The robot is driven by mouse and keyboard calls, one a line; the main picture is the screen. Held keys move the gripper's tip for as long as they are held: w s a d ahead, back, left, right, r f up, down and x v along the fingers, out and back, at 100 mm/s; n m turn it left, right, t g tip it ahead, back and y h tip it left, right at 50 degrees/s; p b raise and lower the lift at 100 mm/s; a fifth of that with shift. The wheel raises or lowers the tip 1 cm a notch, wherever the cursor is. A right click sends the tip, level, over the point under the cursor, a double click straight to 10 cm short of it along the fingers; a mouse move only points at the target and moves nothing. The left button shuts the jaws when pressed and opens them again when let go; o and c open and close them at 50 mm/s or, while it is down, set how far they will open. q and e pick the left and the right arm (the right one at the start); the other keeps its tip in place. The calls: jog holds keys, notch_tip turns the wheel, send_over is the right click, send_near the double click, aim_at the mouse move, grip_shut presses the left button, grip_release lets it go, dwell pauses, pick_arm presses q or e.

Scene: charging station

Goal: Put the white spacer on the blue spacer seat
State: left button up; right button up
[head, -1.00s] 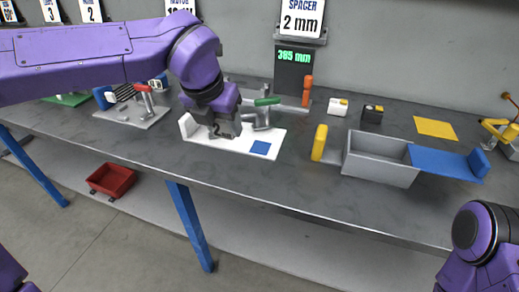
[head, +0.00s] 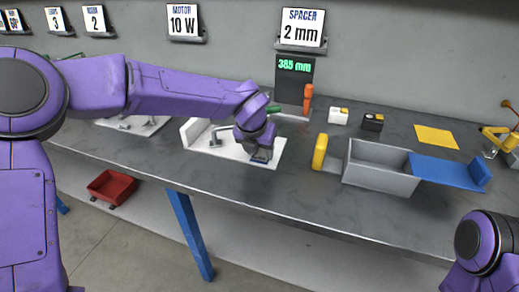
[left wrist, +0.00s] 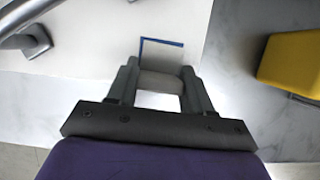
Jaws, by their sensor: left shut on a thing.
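My left gripper (head: 259,155) is low over the right part of the white board (head: 222,158), where the blue seat lies. In the left wrist view its two fingers (left wrist: 160,86) are shut on the white spacer (left wrist: 160,82). The spacer is pale, and part of it between the fingers is in shade. The blue spacer seat (left wrist: 163,42) shows only as a thin blue edge along the far side and the left side. The rest is covered. I cannot tell whether the spacer touches it. In the head view the gripper hides both. My right gripper is out of view.
A metal clamp (left wrist: 25,35) is at the upper left in the wrist view. A dark display post (head: 294,82) stands behind. Table front is clear.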

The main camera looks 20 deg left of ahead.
pick_arm(q)
jog(key=shift+f, duration=0.1)
jog(key=o, duration=1.1)
jog(key=v, duration=1.2)
jog(key=shift+p, duration=0.4)
jog(key=shift+w, duration=0.1)
